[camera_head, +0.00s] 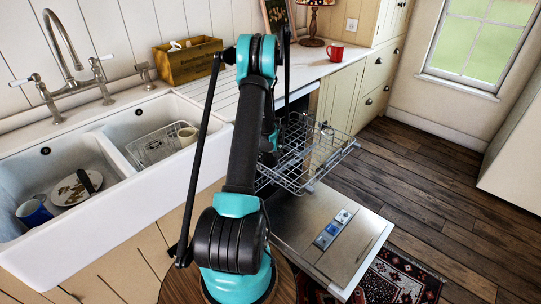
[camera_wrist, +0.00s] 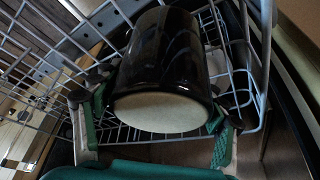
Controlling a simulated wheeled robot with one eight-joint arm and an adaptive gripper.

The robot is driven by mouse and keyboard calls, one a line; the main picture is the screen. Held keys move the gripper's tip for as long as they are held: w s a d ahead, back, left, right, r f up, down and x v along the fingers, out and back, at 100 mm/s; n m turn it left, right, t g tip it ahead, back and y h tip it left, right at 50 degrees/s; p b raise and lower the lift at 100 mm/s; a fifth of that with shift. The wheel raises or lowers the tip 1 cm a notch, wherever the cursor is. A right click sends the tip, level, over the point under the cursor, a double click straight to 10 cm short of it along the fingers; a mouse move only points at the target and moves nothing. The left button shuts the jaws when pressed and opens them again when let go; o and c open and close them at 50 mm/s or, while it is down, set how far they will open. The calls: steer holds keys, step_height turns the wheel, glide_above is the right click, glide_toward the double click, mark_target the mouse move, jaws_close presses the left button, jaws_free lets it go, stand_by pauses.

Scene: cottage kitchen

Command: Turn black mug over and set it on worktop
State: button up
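The black mug (camera_wrist: 165,55) is glossy and fills the middle of the wrist view, inside the wire dishwasher rack. Its pale flat base (camera_wrist: 160,112) faces the camera, so its mouth points away and is hidden. My gripper (camera_wrist: 160,118) has one green-and-black finger on the left of the mug and one on the right. Whether the fingers press on the mug or only straddle it does not show. In the head view my arm covers the mug and most of the gripper. The white worktop (camera_head: 318,68) lies behind the rack.
The wire rack (camera_head: 312,150) is pulled out above the open dishwasher door (camera_head: 325,225). A red mug (camera_head: 335,52), a lamp (camera_head: 313,22) and a wooden box (camera_head: 190,60) stand on the worktop. The double sink (camera_head: 75,215) at left holds a blue mug (camera_head: 35,213) and a plate (camera_head: 75,188).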

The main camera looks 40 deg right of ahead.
steer(key=c, duration=1)
steer(key=shift+r, duration=0.1)
